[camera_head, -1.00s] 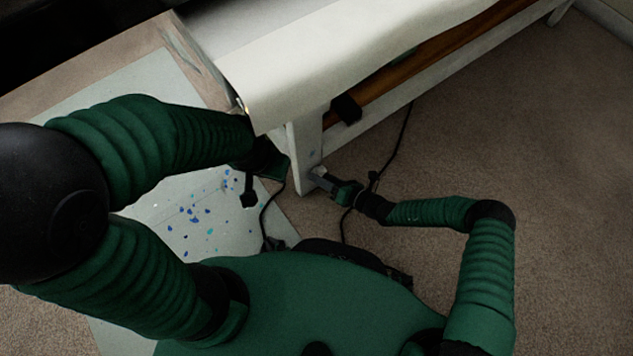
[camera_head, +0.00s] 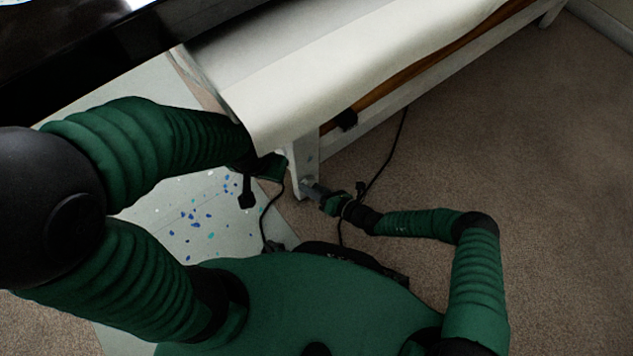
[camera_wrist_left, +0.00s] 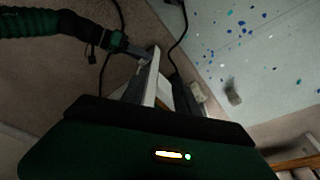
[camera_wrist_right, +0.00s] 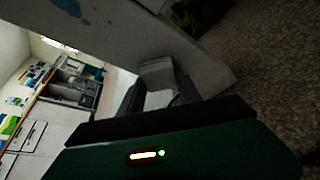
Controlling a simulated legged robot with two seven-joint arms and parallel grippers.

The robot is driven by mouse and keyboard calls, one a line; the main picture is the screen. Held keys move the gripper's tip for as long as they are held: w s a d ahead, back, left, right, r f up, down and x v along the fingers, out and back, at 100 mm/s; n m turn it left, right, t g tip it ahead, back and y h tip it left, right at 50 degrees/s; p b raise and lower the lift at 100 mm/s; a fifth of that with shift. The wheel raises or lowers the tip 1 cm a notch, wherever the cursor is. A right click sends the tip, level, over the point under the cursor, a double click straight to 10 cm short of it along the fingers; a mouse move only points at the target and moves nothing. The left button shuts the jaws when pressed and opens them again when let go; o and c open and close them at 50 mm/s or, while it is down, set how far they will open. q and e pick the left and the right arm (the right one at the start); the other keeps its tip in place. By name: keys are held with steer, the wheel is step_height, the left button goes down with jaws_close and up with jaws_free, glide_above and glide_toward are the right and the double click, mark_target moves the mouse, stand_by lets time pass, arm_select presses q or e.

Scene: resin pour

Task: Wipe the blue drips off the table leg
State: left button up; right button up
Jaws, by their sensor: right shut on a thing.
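The white table leg (camera_head: 303,160) stands under the table's near corner in the head view. A faint bluish mark shows on it above my right gripper. My right gripper (camera_head: 309,187) is at the leg's lower part. In the right wrist view it is shut on a pale grey-white cloth or pad (camera_wrist_right: 158,82), against or very close to the leg (camera_wrist_right: 125,35). Blue drips (camera_wrist_right: 68,7) show on the leg at the upper left. My left gripper (camera_wrist_left: 155,92) appears open in the left wrist view, with the leg (camera_wrist_left: 152,75) seen between its fingers; contact is unclear.
The white-topped table (camera_head: 290,100) runs to the upper right. A pale sheet (camera_head: 165,215) spotted with blue and teal lies on the floor at left. Black cables (camera_head: 380,172) trail near the leg and my right arm. Brown carpet (camera_head: 560,200) is clear at right.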

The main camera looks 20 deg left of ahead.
arm_select(q)
steer(key=shift+r, duration=0.45)
arm_select(e)
steer(key=shift+s+a+r, duration=0.15)
steer(key=shift+s+a, duration=0.45)
steer(key=shift+a, duration=0.1)
